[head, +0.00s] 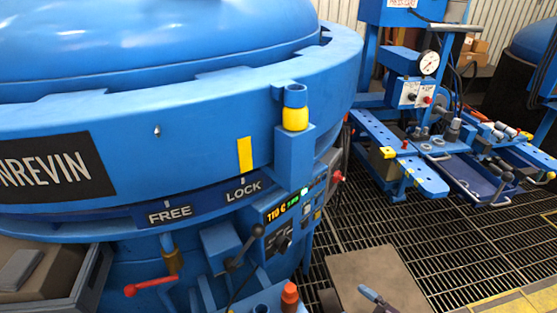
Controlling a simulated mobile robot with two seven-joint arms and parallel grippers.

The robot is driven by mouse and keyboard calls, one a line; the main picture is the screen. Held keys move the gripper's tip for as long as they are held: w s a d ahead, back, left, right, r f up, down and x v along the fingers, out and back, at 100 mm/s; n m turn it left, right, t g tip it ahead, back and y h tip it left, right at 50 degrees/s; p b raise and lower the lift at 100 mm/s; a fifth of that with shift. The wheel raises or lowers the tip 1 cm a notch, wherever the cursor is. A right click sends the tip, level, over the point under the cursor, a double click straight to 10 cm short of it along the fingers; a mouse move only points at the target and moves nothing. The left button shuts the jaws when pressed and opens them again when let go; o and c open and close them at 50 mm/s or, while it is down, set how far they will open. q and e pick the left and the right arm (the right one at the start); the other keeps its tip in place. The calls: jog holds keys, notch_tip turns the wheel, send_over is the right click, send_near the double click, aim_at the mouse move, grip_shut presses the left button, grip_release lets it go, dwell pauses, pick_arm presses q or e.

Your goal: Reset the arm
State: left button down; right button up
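Neither of my grippers can be made out in the head view. The large blue furnace (215,108) fills the left and middle, with its domed lid (150,45) on top. A yellow mark (245,154) on its rim ring stands above the LOCK end of the FREE/LOCK label plate (207,203). A small control panel (285,222) with a lit display sits below the rim. A black-knobbed lever (246,247) and a red-handled valve (150,285) are on the furnace's lower front.
A blue workbench (390,150) with a gauge (428,62) and levers stands at the right. Dark floor grating (400,225) lies between it and the furnace. A grey crate (88,285) is at lower left. A small handled object (378,300) shows at the bottom edge.

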pick_arm(q)
notch_tip(320, 180, up, 9)
jog(key=t+p, duration=0.1)
jog(key=p, duration=0.9)
jog(key=shift+w, duration=0.4)
pick_arm(e)
jog(key=s+d+r+m+h, duration=0.2)
jog(key=s+r+m+h, duration=0.2)
jog(key=s, duration=0.5)
jog(key=s+d+r+m+g+h, duration=0.1)
jog(key=s+d+r+m+h, duration=0.2)
jog(key=s+m, duration=0.4)
jog(key=s+d+r+m+g+h, duration=0.1)
jog(key=s+r+m+h, duration=0.4)
jog(key=s, duration=0.6)
jog(key=shift+d+r+m+h, duration=0.3)
jog(key=shift+d+r+m, duration=0.35)
jog(key=shift+r+m, duration=0.25)
pick_arm(q)
jog(key=shift+w+r, duration=0.1)
jog(key=shift+w, duration=0.15)
